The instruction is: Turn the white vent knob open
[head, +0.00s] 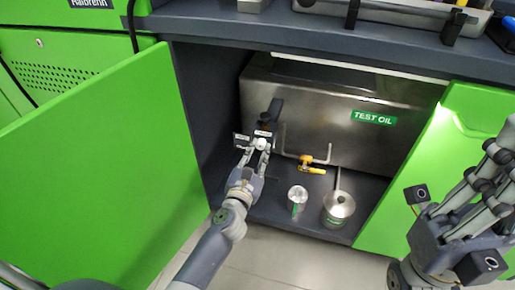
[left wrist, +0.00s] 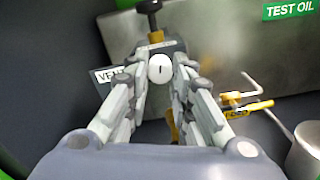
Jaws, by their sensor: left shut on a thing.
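The white vent knob (left wrist: 160,68) is round with a dark mark on its face and sits in front of the steel TEST OIL tank. In the left wrist view a label starting "VE" (left wrist: 112,75) is beside it, partly hidden by a finger. My left gripper (head: 262,143) reaches into the open cabinet and is shut on the knob, one finger on each side; it also fills the left wrist view (left wrist: 160,76). In the head view the knob (head: 261,143) is small between the fingertips. My right gripper (head: 490,170) is at the right edge, away from the tank; its finger opening is unclear.
The steel tank (head: 330,115) has a yellow-handled valve (head: 312,169) right of the knob. A metal can (head: 297,198) and an oil can (head: 339,205) stand on the cabinet floor. Open green doors stand left (head: 100,170) and right (head: 430,150). Dark worktop overhangs above.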

